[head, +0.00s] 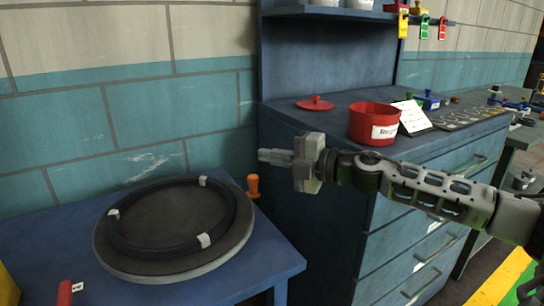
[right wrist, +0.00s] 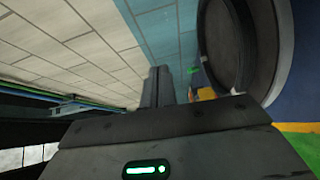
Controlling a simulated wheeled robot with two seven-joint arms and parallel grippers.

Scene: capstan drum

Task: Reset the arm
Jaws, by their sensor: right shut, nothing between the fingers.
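My right arm comes in from the right in the head view, and my right gripper (head: 268,156) is shut and empty in the air. It is in front of the blue cabinet, up and to the right of the drum. In the right wrist view the shut fingers (right wrist: 160,85) point away from the camera with nothing between them. The capstan drum (head: 130,264) is a round grey disc on a blue table, with a black ring (head: 120,241) tied with white bands on top. The drum also shows in the right wrist view (right wrist: 268,45). My left gripper is not in view.
An orange-handled peg (head: 253,184) stands at the drum's right edge, near my gripper. The blue cabinet (head: 310,230) carries a red pot (head: 361,124), a red lid (head: 315,103) and a white card (head: 412,116). A red-handled item (head: 65,292) is at the table's front left.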

